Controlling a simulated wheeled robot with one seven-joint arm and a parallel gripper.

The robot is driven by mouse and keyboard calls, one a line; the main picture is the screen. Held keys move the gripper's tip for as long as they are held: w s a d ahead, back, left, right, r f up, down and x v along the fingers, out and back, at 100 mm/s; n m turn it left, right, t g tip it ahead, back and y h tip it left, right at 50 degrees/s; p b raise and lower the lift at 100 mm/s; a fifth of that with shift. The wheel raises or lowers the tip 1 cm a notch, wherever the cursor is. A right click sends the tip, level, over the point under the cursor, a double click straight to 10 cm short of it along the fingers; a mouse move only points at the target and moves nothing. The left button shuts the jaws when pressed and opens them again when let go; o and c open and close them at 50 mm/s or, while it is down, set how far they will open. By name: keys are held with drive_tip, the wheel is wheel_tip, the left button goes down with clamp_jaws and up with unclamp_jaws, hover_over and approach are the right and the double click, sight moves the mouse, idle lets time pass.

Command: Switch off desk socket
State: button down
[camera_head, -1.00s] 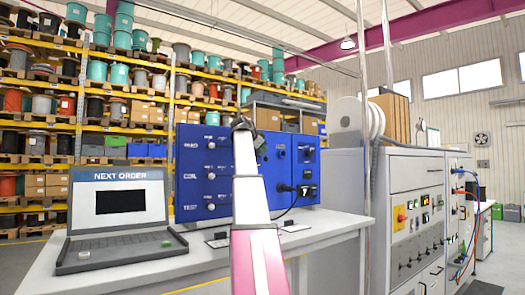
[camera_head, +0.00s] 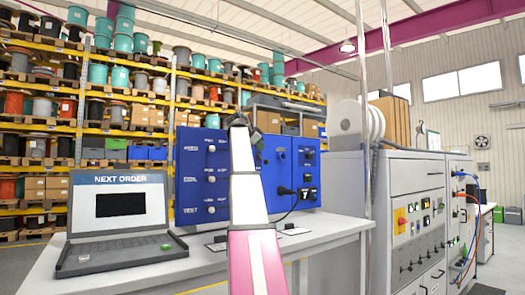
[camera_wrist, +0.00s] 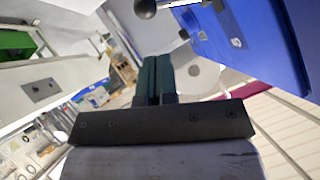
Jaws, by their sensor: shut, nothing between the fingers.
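A blue panel box (camera_head: 190,160) stands on the white desk, with knobs on its left part. On its right part a black plug (camera_head: 284,190) with a cable sits beside a small black socket or switch block (camera_head: 307,193). Two flat plates lie on the desk, one left of my arm (camera_head: 215,243) and one right of it (camera_head: 292,230). I cannot tell which fitting is the desk socket. My gripper (camera_head: 240,121) is in front of the panel's upper part. In the wrist view its dark fingers (camera_wrist: 152,75) are together and empty, with the blue panel (camera_wrist: 245,45) to their right.
An open laptop (camera_head: 120,215) reading "NEXT ORDER" stands on the left of the desk (camera_head: 330,230). A grey cabinet (camera_head: 400,180) with switches and cables stands at the right. A black ball-ended knob (camera_wrist: 146,7) shows near the fingers. Reel racks fill the background.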

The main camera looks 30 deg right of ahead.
drive_tip(key=v, duration=0.8)
drive_tip(key=shift+a+r, duration=0.1)
